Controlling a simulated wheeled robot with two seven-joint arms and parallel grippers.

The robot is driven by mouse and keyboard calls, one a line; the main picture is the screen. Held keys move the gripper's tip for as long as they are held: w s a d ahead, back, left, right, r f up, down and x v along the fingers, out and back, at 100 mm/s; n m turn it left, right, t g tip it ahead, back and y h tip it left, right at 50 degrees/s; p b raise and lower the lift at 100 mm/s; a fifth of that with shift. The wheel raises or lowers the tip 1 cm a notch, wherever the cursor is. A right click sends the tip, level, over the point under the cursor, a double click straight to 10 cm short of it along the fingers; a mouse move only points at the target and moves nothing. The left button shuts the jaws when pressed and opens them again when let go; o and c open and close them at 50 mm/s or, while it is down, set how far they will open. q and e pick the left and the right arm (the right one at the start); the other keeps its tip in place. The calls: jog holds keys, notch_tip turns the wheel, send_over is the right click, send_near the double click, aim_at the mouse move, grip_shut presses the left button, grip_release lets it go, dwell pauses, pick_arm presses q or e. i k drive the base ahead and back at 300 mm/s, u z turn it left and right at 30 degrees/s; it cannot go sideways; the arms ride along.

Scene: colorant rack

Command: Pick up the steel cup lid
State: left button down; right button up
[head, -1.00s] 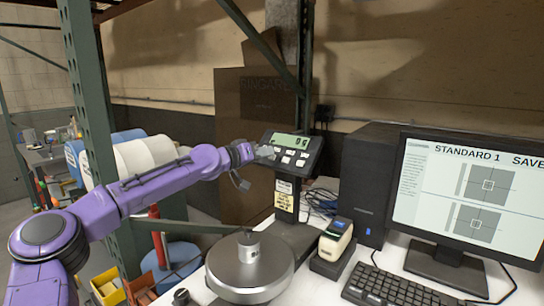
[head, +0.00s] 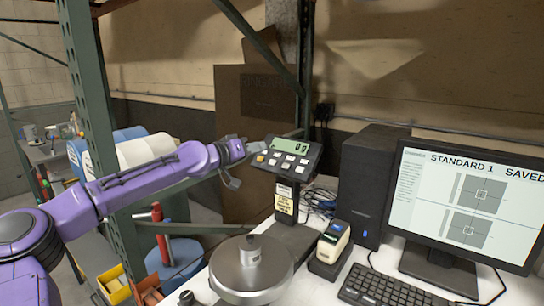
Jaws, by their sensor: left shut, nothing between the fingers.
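A small steel cup (head: 250,251) stands upright on the round steel pan of the scale (head: 228,284). I cannot tell whether a lid is on it. A small dark round object (head: 186,298) lies at the table's front left edge; I cannot tell if it is the lid. My left gripper (head: 254,147) is shut and empty, at the left side of the scale's display panel (head: 290,147), above and behind the cup. My right gripper is not in view.
A label printer (head: 334,240), a black computer tower (head: 368,190), a monitor (head: 466,200) and a keyboard (head: 400,292) stand to the right. A green rack post (head: 92,120) rises at the left. Yellow bins (head: 115,285) sit below, left of the table.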

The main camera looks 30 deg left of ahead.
aim_at(250, 244)
jog(key=k, duration=1.5)
